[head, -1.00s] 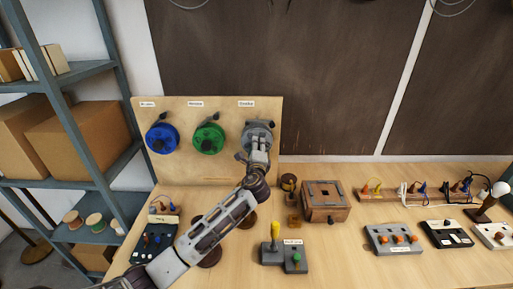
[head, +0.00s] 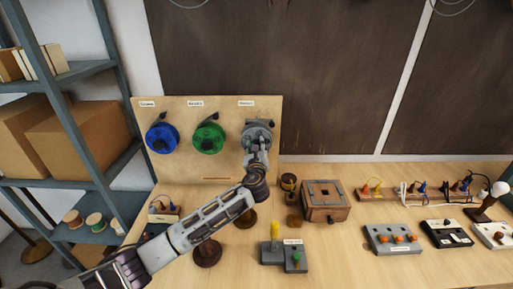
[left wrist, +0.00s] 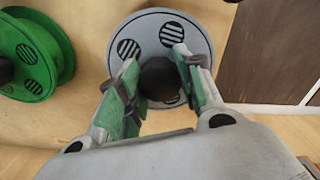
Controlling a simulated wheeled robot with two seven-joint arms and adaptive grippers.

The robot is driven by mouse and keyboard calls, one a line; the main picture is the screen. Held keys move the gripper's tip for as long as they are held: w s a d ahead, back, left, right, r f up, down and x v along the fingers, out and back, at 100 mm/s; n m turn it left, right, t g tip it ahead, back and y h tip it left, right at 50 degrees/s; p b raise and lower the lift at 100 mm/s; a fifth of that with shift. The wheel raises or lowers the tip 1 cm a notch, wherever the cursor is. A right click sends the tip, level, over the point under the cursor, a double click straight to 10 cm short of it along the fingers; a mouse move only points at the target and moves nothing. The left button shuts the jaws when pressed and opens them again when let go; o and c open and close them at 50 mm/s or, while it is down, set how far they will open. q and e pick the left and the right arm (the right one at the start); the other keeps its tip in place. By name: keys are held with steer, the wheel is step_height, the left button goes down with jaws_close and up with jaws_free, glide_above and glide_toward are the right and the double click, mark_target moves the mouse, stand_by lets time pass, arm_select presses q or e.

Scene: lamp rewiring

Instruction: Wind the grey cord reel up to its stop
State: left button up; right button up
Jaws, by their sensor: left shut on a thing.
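The grey cord reel (head: 257,127) is mounted on the right of an upright wooden board (head: 215,165). In the left wrist view the reel (left wrist: 197,35) faces me with striped round patches and a dark round knob (left wrist: 159,78) near its lower middle. My left gripper (head: 258,143) is at the reel's front. In the left wrist view my left gripper (left wrist: 157,70) has its two green-padded fingers on either side of the knob, shut on it. The reel's lower part is partly hidden by the fingers. My right gripper is not in view.
A green reel (head: 208,138) and a blue reel (head: 161,138) hang left of the grey one. A wooden box (head: 325,203), a yellow-handled lever unit (head: 274,240) and switch boxes (head: 391,239) stand on the bench. A shelf (head: 85,130) stands at far left.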

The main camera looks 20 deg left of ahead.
arm_select(q)
steer(key=m, duration=0.6)
steer(key=shift+f, duration=0.15)
steer(key=m, duration=0.5)
steer(key=shift+f+m, duration=0.1)
steer(key=shift+m, duration=0.2)
steer(key=o, duration=1)
steer(key=shift+o, duration=0.2)
steer(key=v, duration=1.2)
steer(key=shift+r, duration=0.2)
